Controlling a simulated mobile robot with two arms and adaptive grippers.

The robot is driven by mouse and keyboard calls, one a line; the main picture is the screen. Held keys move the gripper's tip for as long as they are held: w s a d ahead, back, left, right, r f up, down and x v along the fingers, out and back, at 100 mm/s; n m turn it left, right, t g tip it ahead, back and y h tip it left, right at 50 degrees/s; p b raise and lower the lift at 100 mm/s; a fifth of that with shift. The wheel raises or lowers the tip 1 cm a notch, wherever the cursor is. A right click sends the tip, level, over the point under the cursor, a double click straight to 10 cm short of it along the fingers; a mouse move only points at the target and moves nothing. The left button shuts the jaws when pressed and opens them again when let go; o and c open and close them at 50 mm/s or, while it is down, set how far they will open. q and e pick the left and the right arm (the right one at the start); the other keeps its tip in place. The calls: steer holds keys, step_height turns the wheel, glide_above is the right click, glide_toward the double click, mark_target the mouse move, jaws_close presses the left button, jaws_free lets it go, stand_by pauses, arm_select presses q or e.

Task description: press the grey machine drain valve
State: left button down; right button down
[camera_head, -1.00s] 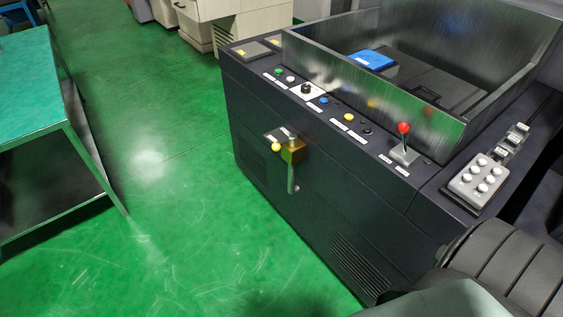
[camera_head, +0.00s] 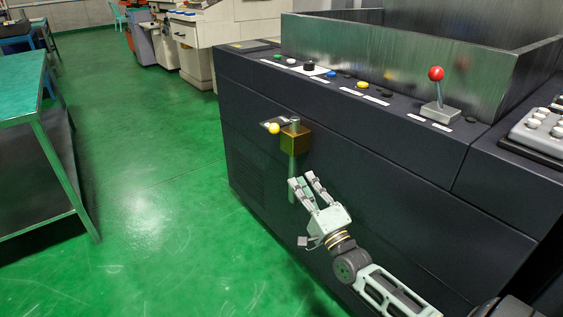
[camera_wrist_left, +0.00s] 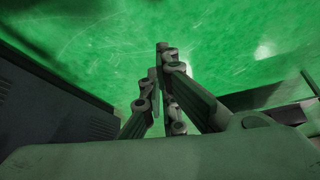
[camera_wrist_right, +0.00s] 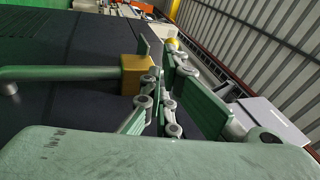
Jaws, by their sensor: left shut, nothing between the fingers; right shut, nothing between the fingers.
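The drain valve (camera_head: 295,140) is a brass block on the dark front of the grey machine (camera_head: 370,170). A yellow ball knob (camera_head: 274,128) sits at its left and a pale pipe runs down below it. My right gripper (camera_head: 300,178) is shut and empty, just below the block and in front of the pipe, pointing up. In the right wrist view the brass block (camera_wrist_right: 137,75) is left of my fingers, and the yellow knob (camera_wrist_right: 171,43) shows partly behind them. Contact cannot be told. My left gripper (camera_wrist_left: 162,60) is shut and empty above the green floor.
The machine top carries coloured buttons (camera_head: 362,85), a red-knobbed lever (camera_head: 436,74) and a keypad (camera_head: 540,125). A green-topped table (camera_head: 22,95) stands at the left. The green floor (camera_head: 150,200) between is clear.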

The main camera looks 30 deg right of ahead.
mark_target(277, 131)
arm_select(q)
steer(key=shift+s+r, duration=0.2)
steer(key=shift+r, duration=0.3)
arm_select(e)
steer(key=shift+s+r+m+t, duration=0.15)
steer(key=shift+r+m+t, duration=0.25)
steer(key=shift+r, duration=0.55)
